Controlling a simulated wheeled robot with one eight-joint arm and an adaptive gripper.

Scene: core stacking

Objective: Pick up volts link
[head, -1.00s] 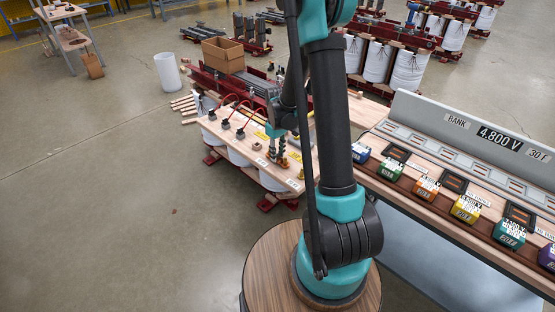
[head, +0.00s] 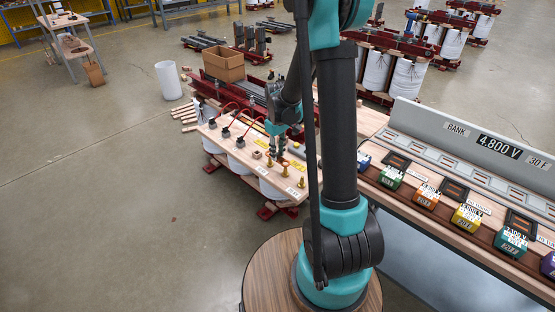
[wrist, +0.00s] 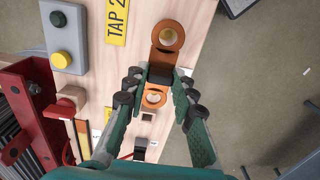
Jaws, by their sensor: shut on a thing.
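The volts link is an orange copper bar (wrist: 166,42) with a round hole at each end, seen in the wrist view over the pale wooden board. My gripper (wrist: 160,78) is shut on its dark middle part, one finger on each side. A pale round shape shows in each hole; I cannot tell whether these are studs or the board behind. In the head view my gripper (head: 278,150) is over the front part of the wooden board (head: 245,153), near brass studs (head: 286,172). The link is too small to make out there, and its height above the board is unclear.
A grey box with yellow and black buttons (wrist: 63,38) and red metal parts (wrist: 62,110) lie left of the gripper in the wrist view. A bench with coloured voltage blocks (head: 426,196) and a BANK panel (head: 470,135) stands right. Floor at left is open.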

